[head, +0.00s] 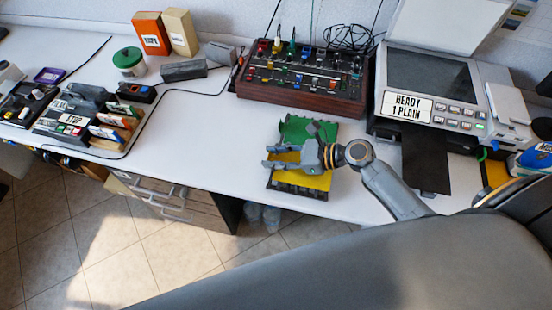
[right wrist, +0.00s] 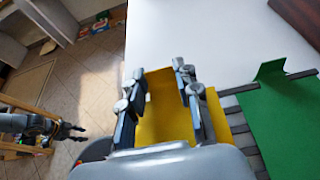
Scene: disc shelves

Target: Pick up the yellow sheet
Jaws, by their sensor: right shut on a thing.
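The yellow sheet (head: 312,182) is at the front of a dark slatted rack (head: 298,192) on the white desk, partly hidden by my right gripper (head: 272,158). In the right wrist view, my right gripper (right wrist: 158,108) is shut on the yellow sheet (right wrist: 158,95), which shows between and beyond its fingers. I cannot tell whether the sheet is clear of the rack. A green sheet (head: 298,129) lies on the back part of the same rack. My left gripper (right wrist: 80,133) shows small at the left of the right wrist view, fingers apart and empty.
A control box with knobs (head: 300,104) stands behind the rack. A printer (head: 430,75) with a dark tray (head: 425,160) is to the right, near my right arm. Card holders (head: 75,120) stand at the far left. The desk left of the rack is clear.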

